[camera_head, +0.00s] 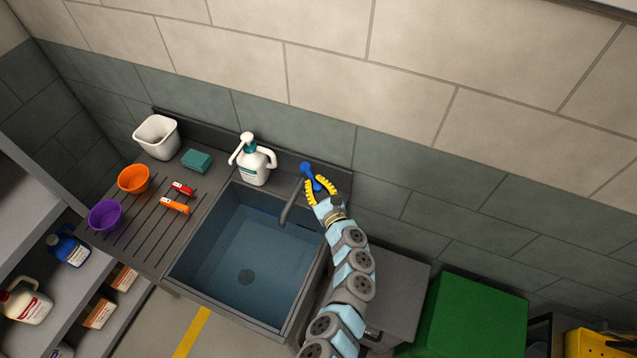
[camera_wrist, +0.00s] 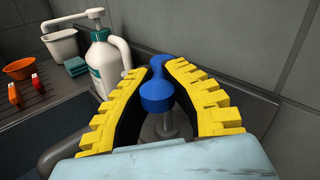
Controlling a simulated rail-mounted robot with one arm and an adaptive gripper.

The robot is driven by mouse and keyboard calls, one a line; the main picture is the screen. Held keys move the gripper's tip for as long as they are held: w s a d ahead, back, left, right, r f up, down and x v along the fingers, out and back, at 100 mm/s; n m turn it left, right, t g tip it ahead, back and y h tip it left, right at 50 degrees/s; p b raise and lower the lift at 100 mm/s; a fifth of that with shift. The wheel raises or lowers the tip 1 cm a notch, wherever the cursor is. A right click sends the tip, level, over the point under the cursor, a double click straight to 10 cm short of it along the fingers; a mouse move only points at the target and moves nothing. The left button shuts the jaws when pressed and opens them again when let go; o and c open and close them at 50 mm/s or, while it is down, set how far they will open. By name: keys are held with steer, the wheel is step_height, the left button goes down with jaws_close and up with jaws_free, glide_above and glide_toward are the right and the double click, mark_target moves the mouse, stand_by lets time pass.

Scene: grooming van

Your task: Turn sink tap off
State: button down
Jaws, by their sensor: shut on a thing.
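The sink tap has a grey curved spout (camera_head: 289,205) over the back right of the sink (camera_head: 240,258) and a blue lever handle (camera_head: 306,168). My gripper (camera_head: 319,185) has its yellow fingers on either side of the handle and is shut on it. In the wrist view the blue handle (camera_wrist: 157,97) lies lengthwise between the fingers, its far end at the fingertips. The grey tap stem (camera_wrist: 169,127) stands below it. The basin looks blue; I see no clear stream from the spout, and its outlet is hard to make out.
A white pump bottle (camera_head: 253,162) stands left of the tap, close to my gripper. A teal sponge (camera_head: 197,160), white bin (camera_head: 157,136), orange bowl (camera_head: 134,179) and purple bowl (camera_head: 105,215) sit farther left. The wall is close behind; a green box (camera_head: 474,315) is at right.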

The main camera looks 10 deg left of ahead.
steer(key=shift+r, duration=0.15)
steer(key=c, duration=1)
jaws_free()
steer(key=shift+w, duration=0.15)
steer(key=shift+c, duration=0.2)
steer(key=shift+s+d, duration=0.35)
steer(key=shift+s, duration=0.3)
steer(key=v, duration=1)
steer(key=shift+s+d, duration=0.25)
